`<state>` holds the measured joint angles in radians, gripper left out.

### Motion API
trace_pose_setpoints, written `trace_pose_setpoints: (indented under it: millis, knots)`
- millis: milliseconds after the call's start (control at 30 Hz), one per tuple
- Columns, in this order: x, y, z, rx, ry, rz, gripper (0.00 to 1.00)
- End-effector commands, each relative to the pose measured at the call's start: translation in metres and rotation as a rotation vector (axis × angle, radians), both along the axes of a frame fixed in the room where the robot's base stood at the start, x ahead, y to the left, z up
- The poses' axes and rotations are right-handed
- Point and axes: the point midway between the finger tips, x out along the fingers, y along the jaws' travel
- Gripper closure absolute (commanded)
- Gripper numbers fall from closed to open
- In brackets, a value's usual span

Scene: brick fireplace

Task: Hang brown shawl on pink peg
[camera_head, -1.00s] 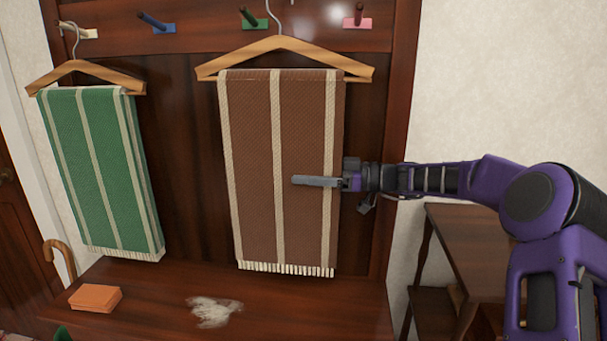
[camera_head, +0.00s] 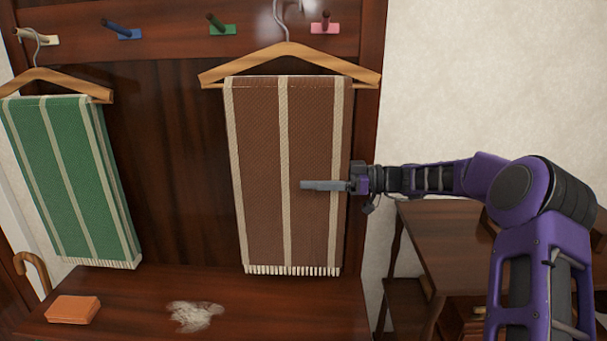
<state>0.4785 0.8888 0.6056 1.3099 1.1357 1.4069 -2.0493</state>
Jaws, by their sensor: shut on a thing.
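The brown shawl (camera_head: 262,180) has cream stripes and a pale fringe and is folded over a wooden hanger (camera_head: 226,72). The hanger's metal hook rises between the green peg (camera_head: 221,27) and the pink peg (camera_head: 325,27), nearer the pink one; its tip is cut off by the top edge. It is not seen on any peg. My gripper (camera_head: 312,185) comes in from the right and is shut on the shawl near its right side, at about mid height. The finger on the front shows; what lies behind the cloth is hidden.
A green striped shawl (camera_head: 60,180) hangs at left from the cream peg (camera_head: 42,40). The blue peg (camera_head: 124,33) is empty. The bench (camera_head: 255,310) below holds an orange box (camera_head: 73,309) and a white patch (camera_head: 195,316). A wooden side table (camera_head: 440,235) stands at right.

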Motion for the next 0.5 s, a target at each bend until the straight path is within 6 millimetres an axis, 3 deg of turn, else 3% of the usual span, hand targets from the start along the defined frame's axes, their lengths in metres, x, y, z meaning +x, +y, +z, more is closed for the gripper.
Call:
trace_pose_setpoints:
  millis: [500]
  knots:
    - [0.001, -0.039, 0.005, 0.004, -0.001, -0.001, 1.00]
